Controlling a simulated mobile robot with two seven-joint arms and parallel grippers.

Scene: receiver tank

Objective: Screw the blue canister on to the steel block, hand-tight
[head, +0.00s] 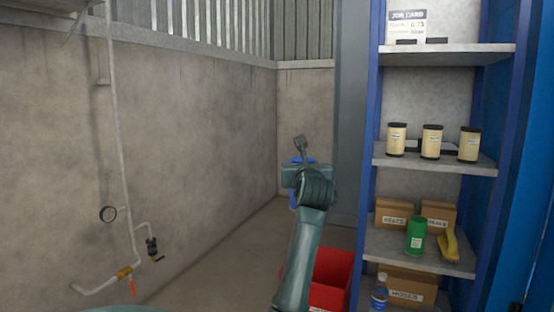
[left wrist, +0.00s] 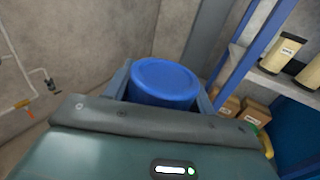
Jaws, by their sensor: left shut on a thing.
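The blue canister (left wrist: 165,80) is between the fingers of my left gripper (left wrist: 163,92), its round blue end facing up in the left wrist view. In the head view my left gripper (head: 303,174) is raised at mid-picture, in front of the bare wall corner. Only small blue bits of the canister (head: 293,200) show there, the rest hidden by the gripper. A small dark fitting (head: 152,247) hangs at the end of a side pipe on the left wall, well away from the canister; I cannot tell whether it is the steel block. My right gripper is not in view.
A blue-framed shelf (head: 430,165) at right holds cream canisters, boxes (head: 391,214) and a green can (head: 416,236). A red bin (head: 335,272) stands beside it.

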